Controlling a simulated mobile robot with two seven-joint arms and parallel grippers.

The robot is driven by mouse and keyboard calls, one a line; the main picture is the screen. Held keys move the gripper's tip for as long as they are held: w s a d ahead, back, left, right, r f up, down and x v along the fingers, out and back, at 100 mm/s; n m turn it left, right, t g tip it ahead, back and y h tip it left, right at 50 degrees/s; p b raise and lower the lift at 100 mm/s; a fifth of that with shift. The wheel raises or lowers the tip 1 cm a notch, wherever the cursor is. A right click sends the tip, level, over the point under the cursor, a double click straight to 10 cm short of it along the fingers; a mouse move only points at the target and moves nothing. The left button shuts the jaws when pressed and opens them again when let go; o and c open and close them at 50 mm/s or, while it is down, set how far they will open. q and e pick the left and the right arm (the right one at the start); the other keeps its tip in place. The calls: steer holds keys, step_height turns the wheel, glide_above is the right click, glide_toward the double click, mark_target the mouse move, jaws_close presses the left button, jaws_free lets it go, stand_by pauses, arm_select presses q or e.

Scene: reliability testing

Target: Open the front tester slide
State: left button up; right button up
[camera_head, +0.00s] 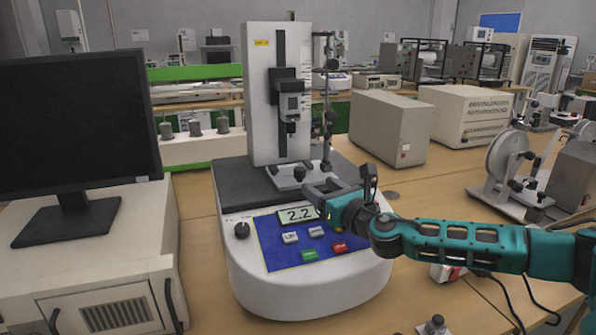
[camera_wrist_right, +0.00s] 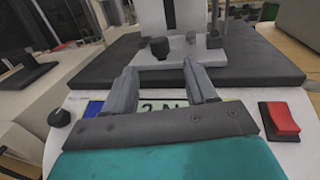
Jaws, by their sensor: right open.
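The tester (camera_head: 300,285) is a white machine with an upright column and a dark base plate (camera_head: 240,185). Its front slide (camera_head: 283,180) is a small light plate with dark knobs, low in front of the column. In the right wrist view the slide (camera_wrist_right: 180,54) lies just beyond the fingertips, with a black knob (camera_wrist_right: 160,47) near its front. My right gripper (camera_head: 320,188) reaches in from the right above the control panel. In the wrist view its grey fingers (camera_wrist_right: 160,73) are apart, with nothing held between them. Contact with the slide cannot be told. My left gripper is not in view.
A blue panel (camera_head: 275,250) with buttons and a display (camera_head: 298,214) lies below my gripper. A red switch (camera_wrist_right: 280,119) sits right of the fingers. A monitor (camera_head: 75,125) stands left, beige boxes (camera_head: 390,127) behind right, and a reel device (camera_head: 507,155) far right.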

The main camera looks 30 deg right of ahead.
mark_target(303, 176)
steer(key=w, duration=1)
steer(key=shift+d, duration=0.15)
steer(key=shift+c, duration=0.5)
jaws_close()
